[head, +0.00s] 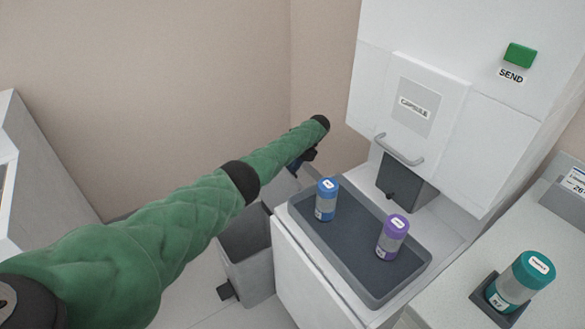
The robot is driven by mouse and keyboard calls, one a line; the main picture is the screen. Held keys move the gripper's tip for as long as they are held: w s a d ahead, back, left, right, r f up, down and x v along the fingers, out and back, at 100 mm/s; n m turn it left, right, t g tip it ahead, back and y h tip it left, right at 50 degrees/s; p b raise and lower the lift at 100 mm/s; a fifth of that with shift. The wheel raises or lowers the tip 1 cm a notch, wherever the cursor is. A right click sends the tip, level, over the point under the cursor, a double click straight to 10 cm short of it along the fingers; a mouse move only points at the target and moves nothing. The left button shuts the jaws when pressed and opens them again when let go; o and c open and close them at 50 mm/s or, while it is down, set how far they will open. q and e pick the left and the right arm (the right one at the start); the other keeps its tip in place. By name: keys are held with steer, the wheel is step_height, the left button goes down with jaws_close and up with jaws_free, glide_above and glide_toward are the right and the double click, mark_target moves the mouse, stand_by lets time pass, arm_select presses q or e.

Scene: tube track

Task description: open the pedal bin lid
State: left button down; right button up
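The grey pedal bin (250,275) stands on the floor left of the white cabinet, with a black pedal (227,291) at its front base. Its top looks open, as a dark inside shows below my arm. A grey panel behind the opening, partly hidden by my arm, looks like the raised lid (283,187). My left arm, in a green sleeve, reaches across above the bin. My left gripper (297,168) is by the upper edge of that panel, mostly hidden behind the arm's end; its fingers and any contact are unclear. My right gripper is out of view.
A dark tray (345,250) on the white cabinet holds a blue-capped capsule (326,200) and a purple-capped capsule (392,237). A teal-capped capsule (520,283) stands in a holder at right. A capsule station with a hatch handle (400,151) rises behind.

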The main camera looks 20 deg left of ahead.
arm_select(q)
steer(key=shift+w+d, duration=0.2)
steer(key=shift+d, duration=0.2)
steer(key=c, duration=1.5)
jaws_free()
steer(key=shift+w+d+f, duration=0.15)
steer(key=shift+w, duration=0.1)
steer(key=shift+a, duration=0.25)
